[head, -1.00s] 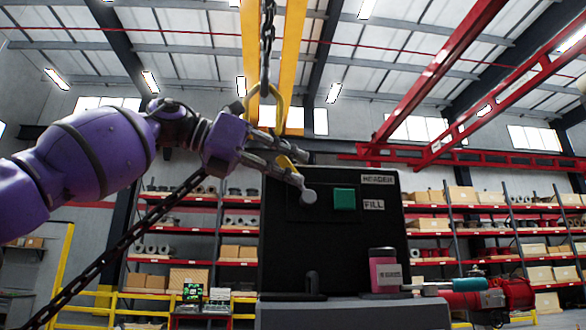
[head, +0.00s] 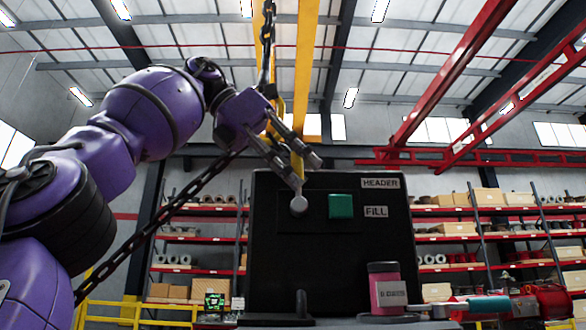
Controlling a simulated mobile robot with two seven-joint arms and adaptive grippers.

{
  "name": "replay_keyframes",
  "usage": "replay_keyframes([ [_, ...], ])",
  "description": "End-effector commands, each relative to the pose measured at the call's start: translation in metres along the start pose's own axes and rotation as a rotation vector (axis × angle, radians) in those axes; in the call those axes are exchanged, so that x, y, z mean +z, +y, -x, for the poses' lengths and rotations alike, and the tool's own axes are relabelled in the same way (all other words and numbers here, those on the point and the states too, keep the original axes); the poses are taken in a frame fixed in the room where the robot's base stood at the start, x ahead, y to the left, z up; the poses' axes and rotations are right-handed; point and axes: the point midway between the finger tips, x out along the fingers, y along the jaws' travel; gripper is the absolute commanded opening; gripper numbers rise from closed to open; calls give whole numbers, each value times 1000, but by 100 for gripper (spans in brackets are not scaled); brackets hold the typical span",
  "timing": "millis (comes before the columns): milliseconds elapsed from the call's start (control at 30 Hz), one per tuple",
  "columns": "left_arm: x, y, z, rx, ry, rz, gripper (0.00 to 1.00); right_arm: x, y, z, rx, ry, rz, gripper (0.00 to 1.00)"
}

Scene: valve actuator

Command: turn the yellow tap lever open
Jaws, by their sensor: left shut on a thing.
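The yellow tap lever (head: 297,165) rises from a round grey pivot (head: 298,204) on the front of a black panel box. It stands close to upright, and only a short part of it shows between my fingers. My left gripper (head: 304,172) reaches in from the upper left and is shut on the lever, just above the pivot. The fingers hide part of the lever. A green square (head: 340,206) and the labels HEADER (head: 380,183) and FILL (head: 376,211) are to the right of the pivot. My right gripper is not in view.
A pink labelled jar (head: 385,290) stands before the panel box (head: 275,265) at its lower right. A teal-handled tool (head: 489,303) lies further right. A dark chain (head: 165,215) slants behind my left arm, and another chain (head: 266,45) hangs above.

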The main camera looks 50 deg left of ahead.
Motion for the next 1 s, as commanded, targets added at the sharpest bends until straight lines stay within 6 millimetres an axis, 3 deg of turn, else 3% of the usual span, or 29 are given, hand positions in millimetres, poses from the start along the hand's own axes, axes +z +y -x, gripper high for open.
replay_keyframes([
  [133, 5, -2, 5, 2, -16, 0, 0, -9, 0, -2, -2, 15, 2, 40],
  [533, 4, -1, 6, 3, -13, 2, 0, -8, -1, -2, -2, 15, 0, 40],
  [567, 4, -1, 6, 3, -13, 2, 17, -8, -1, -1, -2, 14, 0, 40],
  [600, 4, -1, 6, 3, -13, 2, 22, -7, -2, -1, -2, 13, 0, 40],
  [1000, 2, 1, 2, 1, 0, 4, 23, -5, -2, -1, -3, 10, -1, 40],
])
